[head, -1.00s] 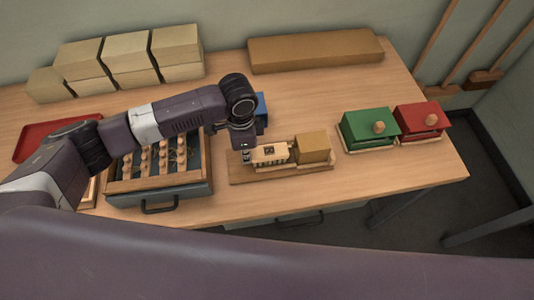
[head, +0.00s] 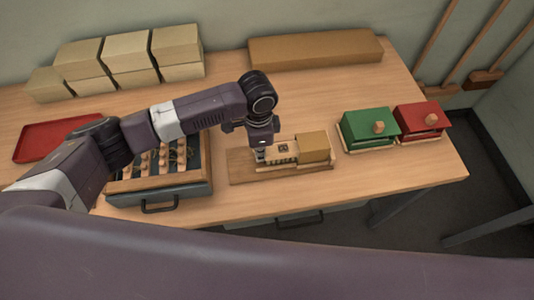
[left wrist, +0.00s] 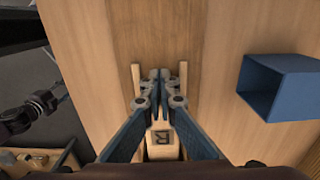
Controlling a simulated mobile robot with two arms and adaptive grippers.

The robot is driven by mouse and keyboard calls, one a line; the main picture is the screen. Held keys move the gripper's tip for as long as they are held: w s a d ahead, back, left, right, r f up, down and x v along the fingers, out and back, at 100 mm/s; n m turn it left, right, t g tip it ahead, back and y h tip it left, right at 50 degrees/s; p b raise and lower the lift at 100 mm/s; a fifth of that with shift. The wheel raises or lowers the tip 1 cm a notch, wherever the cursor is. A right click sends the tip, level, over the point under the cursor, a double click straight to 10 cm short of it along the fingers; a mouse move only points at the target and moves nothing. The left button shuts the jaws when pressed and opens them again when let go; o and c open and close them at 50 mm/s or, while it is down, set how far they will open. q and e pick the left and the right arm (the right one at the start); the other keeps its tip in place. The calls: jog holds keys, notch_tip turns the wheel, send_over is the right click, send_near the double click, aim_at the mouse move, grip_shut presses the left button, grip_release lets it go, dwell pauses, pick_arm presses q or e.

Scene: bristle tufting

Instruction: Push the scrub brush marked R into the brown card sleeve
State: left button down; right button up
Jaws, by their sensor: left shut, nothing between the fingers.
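The scrub brush marked R (head: 283,148) lies on a wooden board, its right end at the brown card sleeve (head: 314,147); how deep it sits inside is hard to tell. In the left wrist view the R block (left wrist: 162,138) shows below my fingers. My left gripper (head: 261,156) is shut and empty at the brush's left end. Its closed tips (left wrist: 160,75) are between two pale rails in the wrist view. The sleeve is hidden there. A dark gripper, likely my right one (left wrist: 42,103), is off the table's edge; its jaws are too small to read.
A blue open box (left wrist: 278,88) stands on the table beside the board. A tray of pegs (head: 160,190) is left of the board. Green (head: 368,128) and red (head: 420,117) boxes stand right. A long brown box (head: 315,50) and pale boxes (head: 120,60) line the back.

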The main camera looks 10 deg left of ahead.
aim_at(274, 150)
pick_arm(q)
jog(key=shift+w+d+b, duration=0.1)
jog(key=shift+w+d, duration=0.15)
jog(key=shift+d, duration=0.6)
jog(key=shift+w+d+b, duration=0.1)
jog(key=shift+w+d, duration=0.1)
jog(key=shift+d, duration=0.6)
jog(key=shift+w+d+b, duration=0.1)
jog(key=shift+w+d, duration=0.15)
jog(key=shift+d, duration=0.6)
jog(key=shift+w+d, duration=0.3)
jog(key=shift+d, duration=0.65)
jog(key=shift+s+a+r+p, duration=0.15)
jog(key=shift+a+p, duration=0.45)
jog(key=shift+a, duration=0.05)
jog(key=shift+s+a+p, duration=0.3)
jog(key=shift+a+p, duration=0.55)
jog(key=shift+p, duration=0.05)
notch_tip(274, 150, up, 9)
jog(key=p, duration=0.9)
jog(key=shift+f, duration=0.2)
jog(key=shift+s, duration=0.1)
